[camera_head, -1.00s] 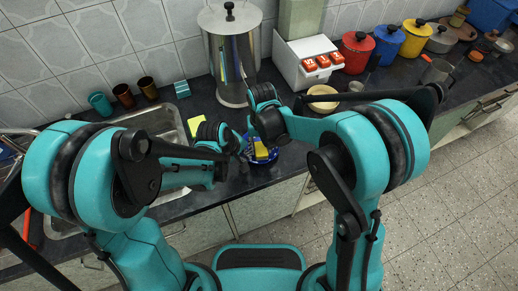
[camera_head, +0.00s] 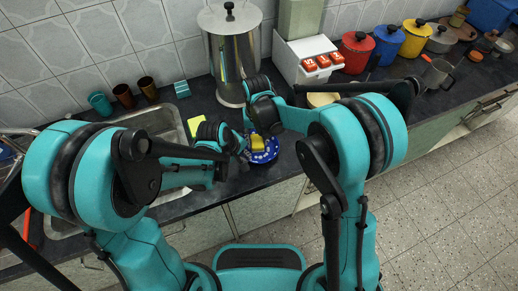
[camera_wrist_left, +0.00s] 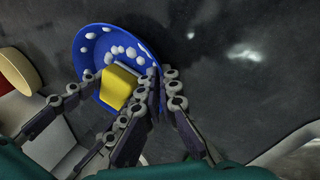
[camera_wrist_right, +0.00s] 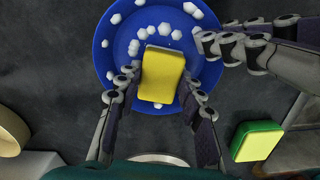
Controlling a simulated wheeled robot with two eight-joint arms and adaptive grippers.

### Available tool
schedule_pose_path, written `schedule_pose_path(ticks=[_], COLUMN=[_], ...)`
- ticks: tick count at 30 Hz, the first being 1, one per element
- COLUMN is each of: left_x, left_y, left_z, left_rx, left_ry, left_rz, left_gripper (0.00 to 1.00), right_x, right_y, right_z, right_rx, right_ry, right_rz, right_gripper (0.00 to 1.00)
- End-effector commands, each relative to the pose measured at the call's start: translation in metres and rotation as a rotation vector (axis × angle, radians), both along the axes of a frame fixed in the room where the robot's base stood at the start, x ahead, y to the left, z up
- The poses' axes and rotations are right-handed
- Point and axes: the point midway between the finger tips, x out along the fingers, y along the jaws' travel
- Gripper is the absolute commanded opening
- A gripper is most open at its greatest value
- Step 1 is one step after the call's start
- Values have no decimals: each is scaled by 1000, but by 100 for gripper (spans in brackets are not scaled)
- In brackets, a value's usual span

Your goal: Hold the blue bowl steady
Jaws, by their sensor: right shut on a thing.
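The blue bowl (camera_head: 270,155), a shallow dish, sits on the dark counter; it also shows in the left wrist view (camera_wrist_left: 90,45) and right wrist view (camera_wrist_right: 112,45). White blobs lie in it. My right gripper (camera_wrist_right: 158,85) is shut on a yellow sponge (camera_wrist_right: 162,75) over the bowl; the sponge also shows in the left wrist view (camera_wrist_left: 117,87). My left gripper (camera_wrist_left: 162,75) is at the bowl's rim, its fingertips close together there. Whether they are clamped on the rim cannot be told. In the head view my arms partly hide both grippers.
A yellow-and-green sponge (camera_wrist_right: 257,142) lies beside the sink (camera_head: 160,120). Several cups (camera_head: 123,95) stand behind the sink. A large steel container (camera_head: 231,55) stands behind the bowl. A pale bowl (camera_head: 322,99) is to the right. Bare counter (camera_wrist_left: 245,85) lies beside the blue bowl.

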Motion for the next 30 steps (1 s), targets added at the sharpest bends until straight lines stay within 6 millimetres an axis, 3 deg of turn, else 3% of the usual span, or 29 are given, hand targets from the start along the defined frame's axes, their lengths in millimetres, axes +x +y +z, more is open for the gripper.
schedule_pose_path(ticks=[10,21,30], left_x=[-1,-1,0], left_y=[0,0,0], left_z=[0,0,0], left_rx=[0,0,0], left_ry=[2,1,0], left_rz=[-2,-1,0], left_gripper=[0,0,0], right_x=[-2,-30,-33], right_y=[-1,-12,-14], right_z=[-1,1,1], right_rx=[1,1,0], right_ry=[-3,-1,-1], right_rz=[0,0,0], right_gripper=[14,14,14])
